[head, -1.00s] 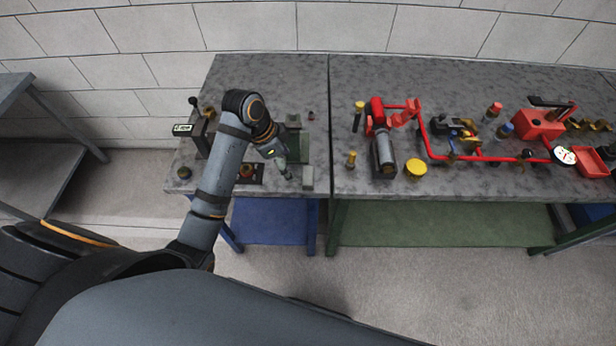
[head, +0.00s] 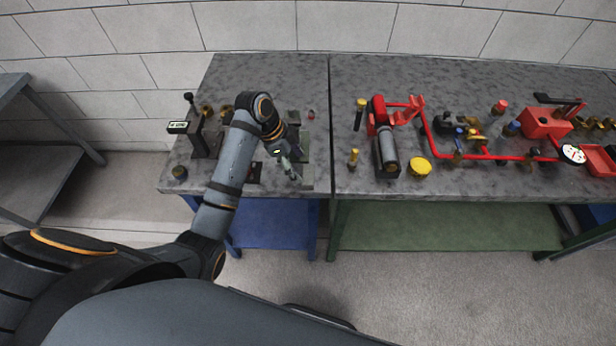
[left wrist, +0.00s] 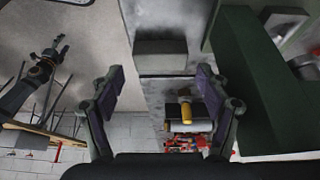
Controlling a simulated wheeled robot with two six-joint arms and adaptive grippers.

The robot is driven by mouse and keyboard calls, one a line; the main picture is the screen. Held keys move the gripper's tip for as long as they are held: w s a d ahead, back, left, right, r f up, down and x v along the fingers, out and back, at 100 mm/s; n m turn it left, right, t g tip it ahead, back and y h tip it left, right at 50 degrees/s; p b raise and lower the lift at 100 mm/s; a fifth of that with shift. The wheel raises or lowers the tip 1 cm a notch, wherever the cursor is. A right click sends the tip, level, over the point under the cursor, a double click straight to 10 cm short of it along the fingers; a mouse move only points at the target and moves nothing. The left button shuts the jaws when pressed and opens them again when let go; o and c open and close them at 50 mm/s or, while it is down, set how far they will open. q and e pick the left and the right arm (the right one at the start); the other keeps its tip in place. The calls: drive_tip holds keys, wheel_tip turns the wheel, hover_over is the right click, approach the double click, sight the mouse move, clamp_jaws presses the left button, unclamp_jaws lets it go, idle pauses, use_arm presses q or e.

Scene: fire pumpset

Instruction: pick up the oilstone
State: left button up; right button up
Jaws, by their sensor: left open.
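The oilstone appears to be the plain grey block (head: 307,176) near the front edge of the left bench, at its right side. It also shows in the left wrist view (left wrist: 160,56), ahead of and between the fingers. My left gripper (head: 295,178) is just left of the block in the head view. In the left wrist view my left gripper (left wrist: 163,90) has its fingers spread wide with nothing between them, and a gap shows before the block. An arm end, probably my right gripper (left wrist: 62,46), shows small at the left of that view; its jaws are unclear.
A dark green raised piece (left wrist: 255,85) stands close to the right finger. A small display device (head: 178,127) and brass parts stand on the left bench. The right bench (head: 460,185) holds red piping, a grey cylinder (head: 388,150) and a yellow cap (head: 420,166).

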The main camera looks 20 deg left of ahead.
sight(305, 174)
use_arm(q)
drive_tip(key=shift+p+x, duration=0.3)
drive_tip(key=shift+x, duration=2.3)
drive_tip(key=c, duration=0.9)
drive_tip(key=shift+c, duration=0.2)
drive_tip(key=shift+w+r+b, duration=0.1)
drive_tip(key=shift+r+b, duration=0.2)
drive_tip(key=shift+r, duration=0.2)
drive_tip(key=r, duration=0.3)
drive_tip(key=shift+s+a+b, duration=0.2)
drive_tip(key=shift+s+b, duration=0.15)
drive_tip(key=s+a+r, duration=0.4)
drive_tip(key=s+r, duration=0.5)
drive_tip(key=s, duration=0.3)
drive_tip(key=shift+s, duration=0.4)
